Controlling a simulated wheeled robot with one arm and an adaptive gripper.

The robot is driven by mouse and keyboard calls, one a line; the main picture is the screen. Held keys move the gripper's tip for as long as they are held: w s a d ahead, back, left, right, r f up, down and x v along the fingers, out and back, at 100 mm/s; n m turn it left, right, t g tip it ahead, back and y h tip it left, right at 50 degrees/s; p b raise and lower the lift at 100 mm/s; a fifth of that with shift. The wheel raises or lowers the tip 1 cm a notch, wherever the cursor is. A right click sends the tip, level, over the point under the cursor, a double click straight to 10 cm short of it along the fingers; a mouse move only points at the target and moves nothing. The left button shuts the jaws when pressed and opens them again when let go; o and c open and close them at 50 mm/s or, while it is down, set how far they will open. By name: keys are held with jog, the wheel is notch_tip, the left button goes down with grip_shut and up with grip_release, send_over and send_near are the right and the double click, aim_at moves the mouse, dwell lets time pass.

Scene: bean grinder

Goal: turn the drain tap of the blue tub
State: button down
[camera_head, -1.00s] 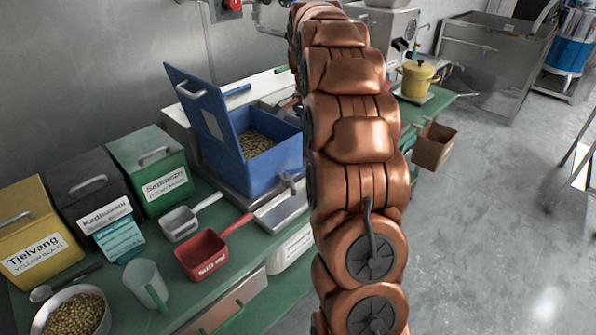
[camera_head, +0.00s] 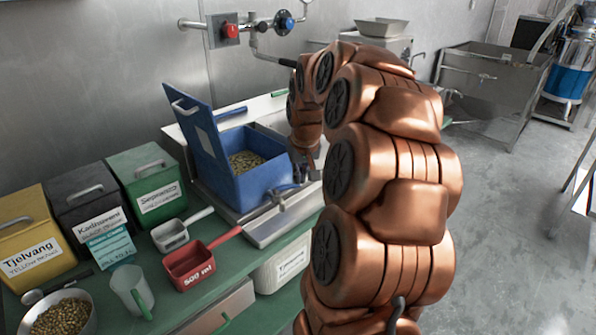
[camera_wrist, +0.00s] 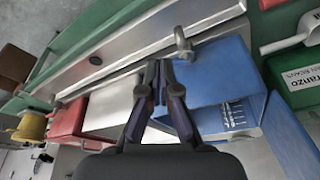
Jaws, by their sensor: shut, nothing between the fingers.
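The blue tub (camera_head: 262,186) stands with its lid (camera_head: 204,134) open and beans inside. Its small grey drain tap (camera_head: 279,198) sticks out low on the front side, above a metal tray. In the wrist view the tap (camera_wrist: 183,46) is just ahead of my fingertips and slightly right, beside the blue tub wall (camera_wrist: 222,72). My gripper (camera_wrist: 158,68) is shut and empty, close to the tap but seemingly apart from it. In the head view my gripper (camera_head: 303,171) is small and partly hidden by my arm, at the tub's right front corner.
Yellow, black and green bins (camera_head: 148,178) line the wall at left. A red scoop (camera_head: 194,264), a grey scoop (camera_head: 172,235), a clear jug (camera_head: 131,289) and a bean bowl (camera_head: 62,318) lie on the green bench. Wall valves (camera_head: 231,31) are behind the tub.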

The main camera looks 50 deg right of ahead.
aim_at(294, 185)
jog(key=shift+w+d+f+p, duration=0.55)
jog(key=shift+w+f, duration=0.3)
jog(key=shift+f, duration=0.45)
jog(key=shift+w+d+f+p, duration=0.45)
jog(key=shift+w+f, duration=0.45)
jog(key=shift+f, duration=0.4)
jog(key=shift+w+d+f+p, duration=0.55)
jog(key=shift+w+f, duration=0.3)
jog(key=shift+f, duration=0.45)
